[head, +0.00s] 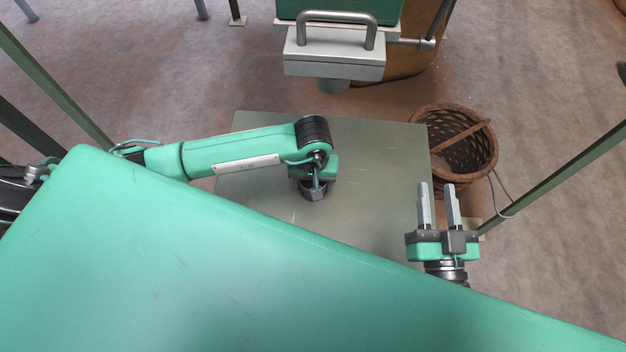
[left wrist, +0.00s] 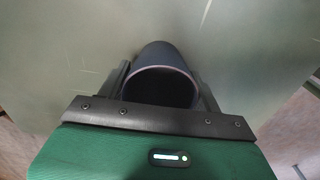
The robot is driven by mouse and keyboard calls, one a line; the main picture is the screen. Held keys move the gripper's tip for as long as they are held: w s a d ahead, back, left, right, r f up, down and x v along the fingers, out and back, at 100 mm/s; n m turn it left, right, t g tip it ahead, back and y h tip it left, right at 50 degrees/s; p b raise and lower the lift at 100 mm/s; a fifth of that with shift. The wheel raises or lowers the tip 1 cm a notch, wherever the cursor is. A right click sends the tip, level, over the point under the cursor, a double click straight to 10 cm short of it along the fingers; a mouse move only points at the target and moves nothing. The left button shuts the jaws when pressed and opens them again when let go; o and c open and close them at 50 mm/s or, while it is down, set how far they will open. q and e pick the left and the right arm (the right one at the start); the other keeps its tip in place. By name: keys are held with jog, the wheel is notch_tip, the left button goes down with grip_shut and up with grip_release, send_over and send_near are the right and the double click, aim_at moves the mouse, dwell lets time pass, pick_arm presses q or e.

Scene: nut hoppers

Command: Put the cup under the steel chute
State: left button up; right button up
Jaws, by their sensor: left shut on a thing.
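A dark blue-grey cup (left wrist: 165,57) is between the two fingers of my left gripper (left wrist: 163,72) in the left wrist view, its round mouth facing the camera. In the head view the left gripper (head: 315,186) points down over the grey table, with the cup mostly hidden by the gripper. The steel chute (head: 333,86) is a short grey spout under a steel box with a handle, beyond the table's far edge and above and slightly right of the left gripper in the picture. My right gripper (head: 438,190) is open and empty at the table's right edge.
The grey table (head: 370,215) is bare around the left gripper. A woven basket (head: 485,155) stands on the floor to the right. The steel box (head: 335,55) hangs below a green hopper (head: 340,8). Green posts (head: 560,180) stand at the sides.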

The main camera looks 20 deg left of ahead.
pick_arm(q)
jog(key=o, duration=1)
jog(key=shift+c, duration=0.2)
jog(key=shift+r, duration=0.1)
